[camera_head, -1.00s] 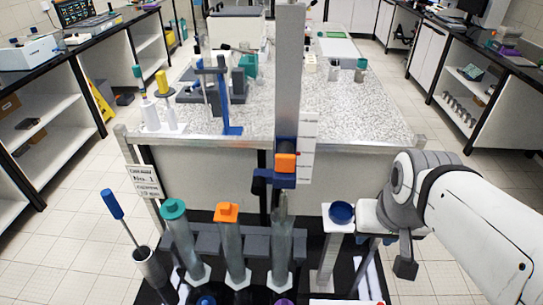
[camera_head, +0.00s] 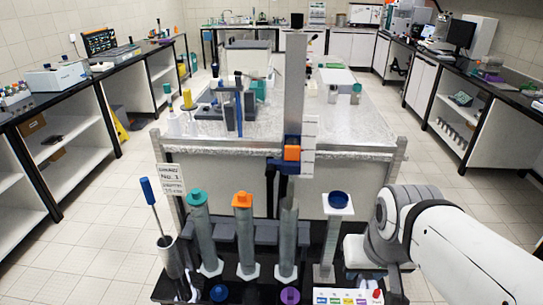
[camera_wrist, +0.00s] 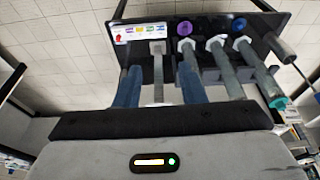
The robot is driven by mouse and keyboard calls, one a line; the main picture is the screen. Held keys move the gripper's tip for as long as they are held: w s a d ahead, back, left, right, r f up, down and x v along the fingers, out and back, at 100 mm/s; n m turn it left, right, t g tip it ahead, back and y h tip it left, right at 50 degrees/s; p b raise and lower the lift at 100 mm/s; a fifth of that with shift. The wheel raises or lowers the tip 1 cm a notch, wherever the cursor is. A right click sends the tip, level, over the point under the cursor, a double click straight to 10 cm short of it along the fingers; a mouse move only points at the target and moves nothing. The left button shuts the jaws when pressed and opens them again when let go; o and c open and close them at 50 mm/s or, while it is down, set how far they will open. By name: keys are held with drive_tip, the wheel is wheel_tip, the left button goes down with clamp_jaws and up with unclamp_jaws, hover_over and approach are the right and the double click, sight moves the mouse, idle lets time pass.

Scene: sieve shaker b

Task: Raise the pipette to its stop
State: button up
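A tall grey upright rail (camera_head: 295,80) stands at the middle of the head view. A blue carriage with an orange block (camera_head: 292,153) sits on its lower part, beside a white scale strip (camera_head: 310,135). An open grey cylinder (camera_head: 288,240) stands directly below the carriage. I cannot clearly make out the pipette tube itself. My gripper is at the lower right of the head view, right of the carriage and apart from it. In the wrist view my gripper (camera_wrist: 160,75) has its two blue fingers spread, with nothing held. A white post (camera_wrist: 158,68) shows beyond the gap.
Capped cylinders, teal (camera_head: 197,197) and orange (camera_head: 242,200), stand left of the rail. A blue-handled rod (camera_head: 148,192) leans in a grey holder. A white stand with a blue dish (camera_head: 338,200) lies between rail and arm. A granite-topped bench (camera_head: 360,115) is behind.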

drive_tip(key=shift+o, duration=1.5)
drive_tip(key=w+a+f+n+t+b, duration=0.2)
drive_tip(key=w+f+t+b, duration=0.1)
drive_tip(key=w, duration=0.7)
drive_tip(key=shift+a+f+n+y, duration=0.2)
drive_tip(key=shift+a+n+y, duration=0.1)
drive_tip(key=shift+n, duration=0.1)
drive_tip(key=n+t+y+b, duration=0.5)
drive_tip(key=n+t+b, duration=0.45)
drive_tip(key=t, duration=0.45)
approach(271, 176)
drive_tip(key=w, duration=0.4)
drive_tip(key=shift+s+a+r+p, duration=0.1)
drive_tip(key=shift+a+r+p, duration=0.25)
drive_tip(key=shift+a+r, duration=0.25)
drive_tip(key=p+x, duration=0.1)
drive_tip(key=x, duration=0.6)
drive_tip(key=shift+r+p, duration=0.1)
drive_tip(key=shift+p, duration=0.3)
drive_tip(key=shift+c, duration=0.5)
